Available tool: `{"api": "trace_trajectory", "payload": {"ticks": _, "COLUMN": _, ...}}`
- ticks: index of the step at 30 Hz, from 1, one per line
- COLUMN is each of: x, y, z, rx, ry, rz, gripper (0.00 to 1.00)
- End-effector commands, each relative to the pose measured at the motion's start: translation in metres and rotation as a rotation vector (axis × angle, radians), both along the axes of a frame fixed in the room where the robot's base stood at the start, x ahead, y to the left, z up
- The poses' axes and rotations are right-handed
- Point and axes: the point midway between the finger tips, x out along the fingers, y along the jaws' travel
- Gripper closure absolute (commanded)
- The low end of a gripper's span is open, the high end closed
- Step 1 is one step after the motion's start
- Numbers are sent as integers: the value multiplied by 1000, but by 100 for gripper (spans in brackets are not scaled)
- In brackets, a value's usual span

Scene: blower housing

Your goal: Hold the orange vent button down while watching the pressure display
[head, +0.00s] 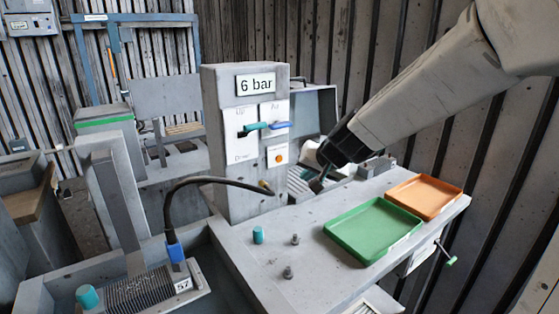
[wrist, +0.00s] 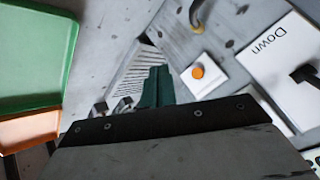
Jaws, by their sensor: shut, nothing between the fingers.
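The orange vent button (head: 279,157) is a small round knob on a white square plate, low on the front of the grey column. It also shows in the wrist view (wrist: 198,72), uncovered. My gripper (head: 318,183) is shut and empty, to the right of the button and lower in the head view. In the wrist view its dark green fingers (wrist: 157,85) are together, left of the button plate and apart from it in the picture.
White panels above the button carry a teal lever (head: 256,126) and a blue lever (head: 275,125). A green tray (head: 372,230) and an orange tray (head: 424,196) stand on the grey bench to the right. A black hose (head: 205,180) arcs left of the column. Small pegs stand on the bench.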

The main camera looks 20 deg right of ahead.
Motion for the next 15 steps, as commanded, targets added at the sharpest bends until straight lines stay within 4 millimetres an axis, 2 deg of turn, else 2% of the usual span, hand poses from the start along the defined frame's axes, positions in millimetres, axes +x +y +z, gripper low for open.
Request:
{"api": "trace_trajectory", "payload": {"ticks": 10, "x": 1, "y": 0, "z": 0, "rx": 0, "ry": -1, "rz": 0, "gripper": 100}}
{"api": "trace_trajectory", "payload": {"ticks": 15, "x": 13, "y": 4, "z": 0, "rx": -1, "ry": 0, "rz": 1, "gripper": 100}}
